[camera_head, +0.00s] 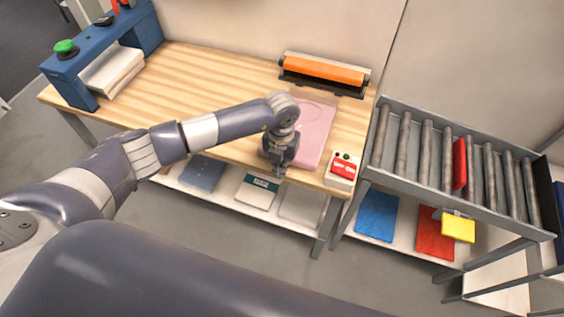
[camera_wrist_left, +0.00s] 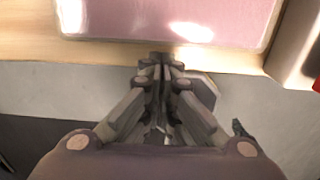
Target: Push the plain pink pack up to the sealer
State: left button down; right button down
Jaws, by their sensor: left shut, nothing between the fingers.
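The plain pink pack (camera_head: 316,130) lies flat on the wooden table, partly hidden behind my left arm. The sealer (camera_head: 323,72), with an orange bar, stands at the table's back edge, a little beyond the pack's far end. My left gripper (camera_head: 279,170) is shut and empty, at the table's front edge by the pack's near end. In the left wrist view the shut fingertips (camera_wrist_left: 160,60) are just short of the near edge of the pack (camera_wrist_left: 170,20); I cannot tell whether they touch it. My right gripper is not in view.
A red-and-white control box (camera_head: 342,170) sits at the table's front right corner. A roller conveyor (camera_head: 425,160) adjoins on the right. A blue frame (camera_head: 100,50) stands at the left end. The wooden table (camera_head: 200,90) is clear left of the pack.

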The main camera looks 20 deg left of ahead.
pick_arm(q)
jog(key=shift+w, duration=0.25)
